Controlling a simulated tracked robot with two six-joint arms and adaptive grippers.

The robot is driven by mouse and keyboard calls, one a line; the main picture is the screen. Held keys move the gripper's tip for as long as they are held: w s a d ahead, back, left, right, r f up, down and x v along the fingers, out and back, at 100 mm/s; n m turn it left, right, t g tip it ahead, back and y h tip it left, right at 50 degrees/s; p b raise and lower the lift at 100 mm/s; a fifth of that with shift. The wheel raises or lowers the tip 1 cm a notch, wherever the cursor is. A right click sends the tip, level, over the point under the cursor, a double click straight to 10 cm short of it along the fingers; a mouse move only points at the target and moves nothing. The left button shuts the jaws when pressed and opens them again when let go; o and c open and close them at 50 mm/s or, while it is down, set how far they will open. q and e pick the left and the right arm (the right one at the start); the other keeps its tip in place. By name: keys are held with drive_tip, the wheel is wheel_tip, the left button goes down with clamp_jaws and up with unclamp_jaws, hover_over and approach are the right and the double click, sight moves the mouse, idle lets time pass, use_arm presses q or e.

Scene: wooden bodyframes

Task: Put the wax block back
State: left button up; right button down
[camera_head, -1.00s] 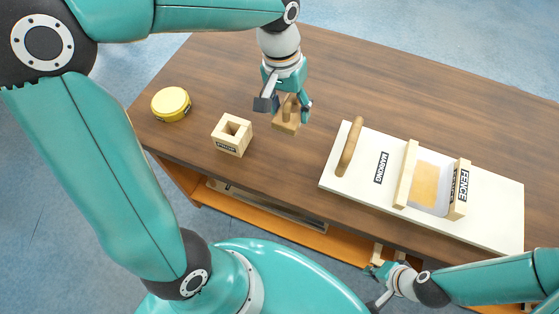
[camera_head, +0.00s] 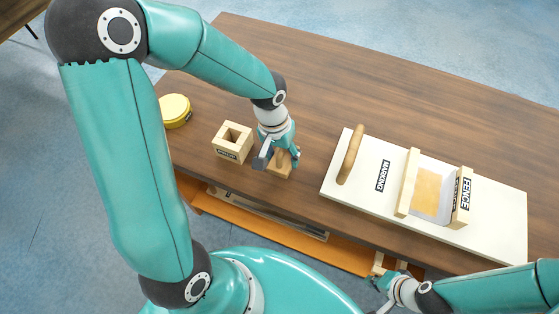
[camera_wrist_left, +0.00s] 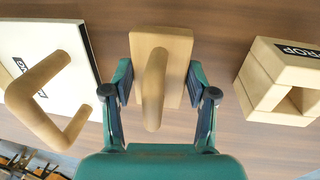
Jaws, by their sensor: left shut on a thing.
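A tan wooden block (camera_head: 279,170) with a rounded peg handle is the only block-like piece in my grasp; I take it as the wax block. It also shows in the left wrist view (camera_wrist_left: 178,45), its handle pointing toward the camera. My left gripper (camera_head: 280,158) is shut on it, with one finger (camera_wrist_left: 122,80) at each side of the block. Whether its underside touches the table is hidden. My right gripper (camera_head: 380,290) is low at the front edge, beside a small pale wooden piece (camera_head: 378,265); its fingers are too small to read.
A wooden box marked PROP (camera_head: 232,142) stands left of the block, with a yellow round tin (camera_head: 175,111) farther left. A white board (camera_head: 335,185) with a handle, pale bars and a FENCE label lies to the right. The table's back (camera_head: 330,70) is clear. A shelf (camera_head: 300,240) runs below.

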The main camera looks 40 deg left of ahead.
sight(282, 164)
use_arm(q)
drive_tip(key=shift+f, duration=2.1)
drive_tip(key=shift+f, duration=0.1)
drive_tip(key=o, duration=1)
drive_tip(key=r, duration=0.4)
drive_tip(key=a+r, duration=0.1)
drive_tip(key=r, duration=0.7)
drive_tip(key=shift+s+a+r, duration=0.1)
drive_tip(key=shift+s+a, duration=0.15)
drive_tip(key=shift+a, duration=0.1)
